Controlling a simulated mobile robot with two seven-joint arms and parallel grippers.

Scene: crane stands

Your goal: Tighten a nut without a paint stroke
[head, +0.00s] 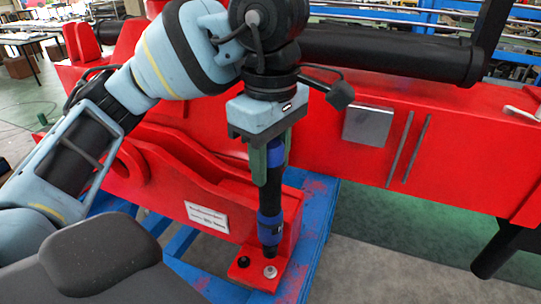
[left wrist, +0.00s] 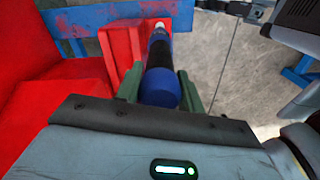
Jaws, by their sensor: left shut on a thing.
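My left gripper (head: 268,170) is shut on a blue and black cylindrical tool (head: 270,205), its green fingers on either side of the tool's upper part. The tool hangs about upright, with its dark tip down over the foot plate (head: 264,283) of the red crane stand. A bright nut (head: 270,271) sits on the plate just in front of the tip; I cannot tell whether they touch. A dark nut (head: 243,262) sits to its left. Paint strokes on the nuts are too small to make out. The tool (left wrist: 163,88) also shows in the left wrist view. My right gripper is out of view.
The red stand rests on a blue frame (head: 320,205). A large red beam (head: 460,125) with a black cylinder (head: 385,52) runs behind my left arm. A white label (head: 207,217) is on the stand's side. Open floor (head: 400,235) lies to the right.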

